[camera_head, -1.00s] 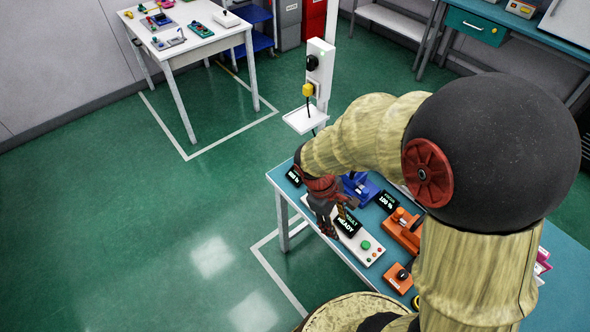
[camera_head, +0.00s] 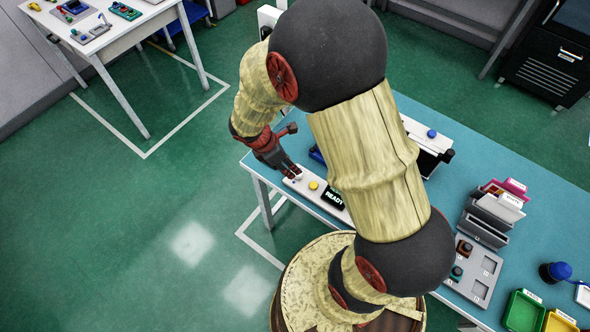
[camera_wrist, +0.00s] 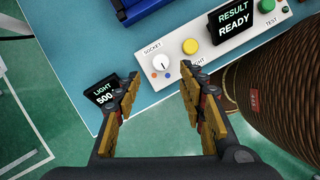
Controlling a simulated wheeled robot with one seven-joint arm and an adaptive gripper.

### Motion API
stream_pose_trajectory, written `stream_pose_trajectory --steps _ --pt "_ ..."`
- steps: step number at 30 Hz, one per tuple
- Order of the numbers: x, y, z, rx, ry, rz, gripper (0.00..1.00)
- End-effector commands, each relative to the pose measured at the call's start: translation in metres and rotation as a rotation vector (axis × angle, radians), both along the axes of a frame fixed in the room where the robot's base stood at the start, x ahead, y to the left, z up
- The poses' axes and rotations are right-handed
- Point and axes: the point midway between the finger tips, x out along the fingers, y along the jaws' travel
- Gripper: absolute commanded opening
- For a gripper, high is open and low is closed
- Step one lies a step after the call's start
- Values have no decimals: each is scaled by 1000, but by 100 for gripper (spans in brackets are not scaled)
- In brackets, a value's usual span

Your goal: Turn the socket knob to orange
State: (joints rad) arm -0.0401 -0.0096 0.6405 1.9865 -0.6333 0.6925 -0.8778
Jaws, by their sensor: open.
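The socket knob (camera_wrist: 161,67) is a small round white dial with a dark pointer, at the left end of a white panel (camera_wrist: 212,58) in the wrist view. An orange dot (camera_wrist: 153,75) lies at its lower left and a blue dot at its lower right. The pointer appears to point up toward the SOCKET label, away from the orange dot. My gripper (camera_wrist: 160,84) is open and empty, its two fingers apart on either side of the knob in the picture. In the head view my gripper (camera_head: 294,174) is at the panel's left end and hides the knob.
A yellow button (camera_wrist: 190,46) and a RESULT READY display (camera_wrist: 234,30) are right of the knob. A small LIGHT 500 display (camera_wrist: 102,92) stands left, beside my left finger. A blue object (camera_wrist: 148,8) lies behind. Trays and bins fill the table's right side (camera_head: 480,235).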

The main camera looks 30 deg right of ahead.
Motion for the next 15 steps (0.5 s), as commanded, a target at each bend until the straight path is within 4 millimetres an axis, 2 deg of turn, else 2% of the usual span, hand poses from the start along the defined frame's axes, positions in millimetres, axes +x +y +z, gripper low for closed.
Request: stream_pose_trajectory --steps 15 --pt "-4 -25 -63 0 5 2 41"
